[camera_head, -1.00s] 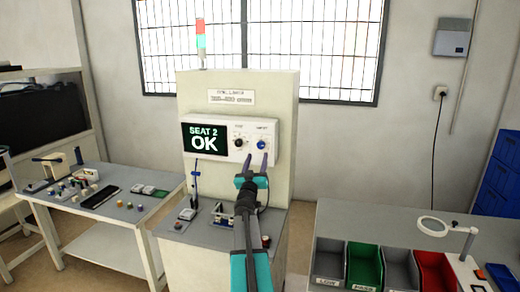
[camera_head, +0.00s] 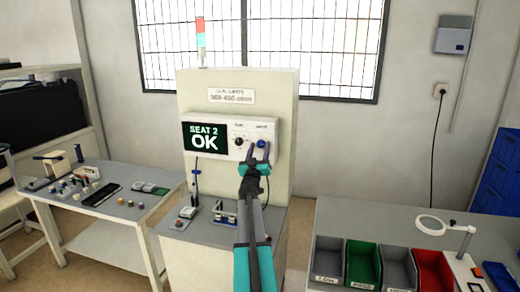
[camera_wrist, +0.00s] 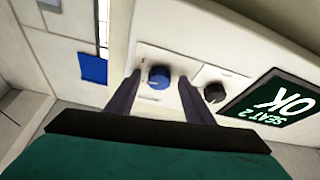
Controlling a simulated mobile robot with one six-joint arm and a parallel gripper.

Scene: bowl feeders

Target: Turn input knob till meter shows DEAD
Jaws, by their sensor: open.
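The meter (camera_head: 228,137) is a white box on the front of a cream cabinet. Its dark display (camera_head: 205,138) reads "SEAT 2 OK", and it also shows tilted in the wrist view (camera_wrist: 277,108). A blue knob (camera_head: 261,144) is at the right of the panel; in the wrist view it (camera_wrist: 159,77) stands between my two fingers. A black knob (camera_head: 239,142) is beside it, left in the head view, and lies outside my fingers in the wrist view (camera_wrist: 214,93). The small knob labels are unreadable. My gripper (camera_head: 258,152) is open around the blue knob, with a gap on each side.
A signal light (camera_head: 201,42) stands on the cabinet. Small fixtures (camera_head: 224,214) sit on the ledge below the meter. A cluttered side table (camera_head: 112,212) is at left. Bins (camera_head: 363,264) and a ring lamp (camera_head: 432,225) are on the right bench.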

